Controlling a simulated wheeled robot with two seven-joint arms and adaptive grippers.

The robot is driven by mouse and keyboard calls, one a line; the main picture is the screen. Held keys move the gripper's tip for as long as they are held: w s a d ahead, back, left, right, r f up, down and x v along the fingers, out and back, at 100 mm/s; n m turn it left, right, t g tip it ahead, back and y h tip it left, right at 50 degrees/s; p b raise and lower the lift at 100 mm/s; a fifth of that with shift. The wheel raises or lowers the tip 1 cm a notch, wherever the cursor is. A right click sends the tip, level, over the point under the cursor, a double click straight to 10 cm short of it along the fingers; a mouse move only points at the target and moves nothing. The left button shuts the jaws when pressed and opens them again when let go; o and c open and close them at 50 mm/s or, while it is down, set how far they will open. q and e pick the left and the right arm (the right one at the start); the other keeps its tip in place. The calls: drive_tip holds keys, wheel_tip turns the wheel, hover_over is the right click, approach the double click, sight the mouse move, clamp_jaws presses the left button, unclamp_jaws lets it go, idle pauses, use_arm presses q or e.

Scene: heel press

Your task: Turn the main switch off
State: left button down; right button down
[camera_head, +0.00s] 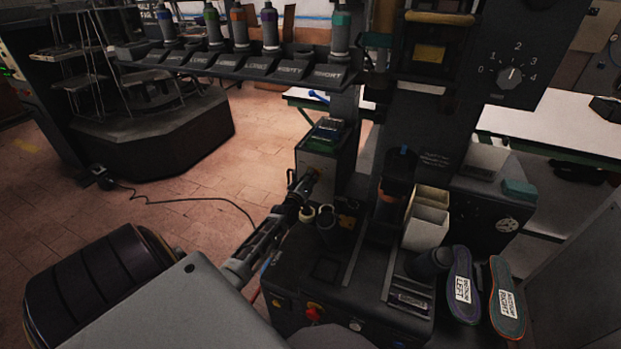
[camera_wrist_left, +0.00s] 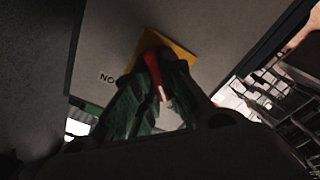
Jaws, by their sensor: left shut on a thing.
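The main switch shows in the left wrist view as a red handle (camera_wrist_left: 154,70) on a yellow square plate (camera_wrist_left: 178,52), fixed to a grey panel. My left gripper (camera_wrist_left: 160,90) is shut on the red handle, with a dark green finger on each side of it. In the head view my left gripper (camera_head: 304,184) reaches the front of the grey box (camera_head: 322,165) beside the press column. The switch is mostly hidden there by the fingers. The handle's exact angle is hard to tell. My right gripper is not in view.
A red knob (camera_head: 313,311) sits on the machine's front panel. Cream bins (camera_head: 427,226) and two labelled insoles (camera_head: 463,284) are to the right. A rack of bottles (camera_head: 240,68) hangs above. The tiled floor (camera_head: 190,215) at left is open, crossed by a cable.

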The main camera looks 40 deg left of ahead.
use_arm(q)
drive_tip(key=c, duration=1.5)
unclamp_jaws()
drive_tip(key=v, duration=1.2)
